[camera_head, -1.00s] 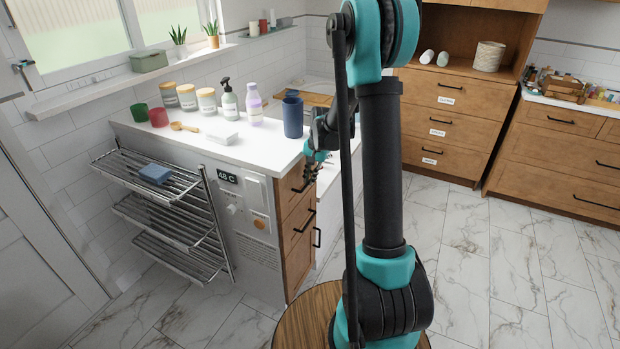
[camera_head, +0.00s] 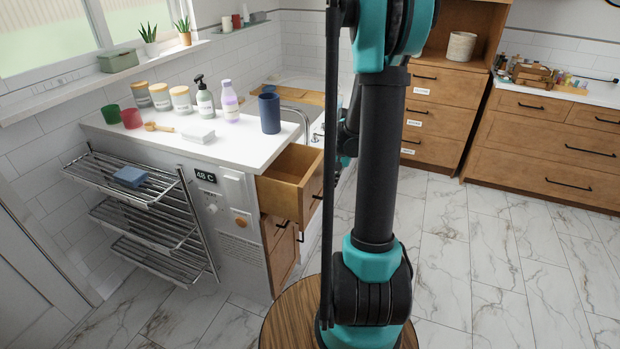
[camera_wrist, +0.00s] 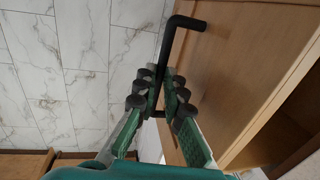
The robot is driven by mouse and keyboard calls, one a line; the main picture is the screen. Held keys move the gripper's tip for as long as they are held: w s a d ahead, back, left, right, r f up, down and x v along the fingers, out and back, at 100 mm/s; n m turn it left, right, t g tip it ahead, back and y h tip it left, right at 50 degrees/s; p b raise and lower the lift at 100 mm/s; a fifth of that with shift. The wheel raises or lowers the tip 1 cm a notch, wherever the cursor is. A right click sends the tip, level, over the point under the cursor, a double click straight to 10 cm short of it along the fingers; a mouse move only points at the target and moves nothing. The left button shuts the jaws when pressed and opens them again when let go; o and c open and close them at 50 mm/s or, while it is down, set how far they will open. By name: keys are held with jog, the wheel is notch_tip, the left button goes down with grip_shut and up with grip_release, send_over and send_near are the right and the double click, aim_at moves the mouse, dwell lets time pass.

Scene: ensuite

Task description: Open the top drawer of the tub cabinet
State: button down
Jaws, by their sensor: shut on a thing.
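The tub cabinet (camera_head: 235,225) stands left of my arm, with a white top and wooden drawer fronts at its right end. Its top drawer (camera_head: 285,175) is pulled out, and its inside shows as empty in the part I see. In the wrist view the drawer front (camera_wrist: 235,70) fills the right side, with a black bar handle (camera_wrist: 172,45) on it. My gripper (camera_wrist: 158,95) is shut on this handle, with fingers on both sides of the bar. In the head view my arm hides the gripper and most of the drawer front.
Bottles, jars, cups and a blue tumbler (camera_head: 269,112) stand on the cabinet top. A chrome towel rack (camera_head: 150,215) sticks out at the left. Wooden drawer units (camera_head: 545,150) stand at the back right. The marble floor (camera_head: 480,270) on the right is clear.

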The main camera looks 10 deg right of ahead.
jog(key=s+d, duration=0.9)
jog(key=d, duration=0.4)
jog(key=shift+s+d, duration=0.2)
jog(key=shift+s, duration=0.15)
jog(key=c, duration=1.6)
grip_release()
jog(key=shift+r, duration=0.15)
notch_tip(320, 180, up, 12)
jog(key=s+d, duration=0.1)
jog(key=d, duration=0.1)
jog(key=shift+s+f, duration=0.15)
jog(key=shift+f, duration=0.1)
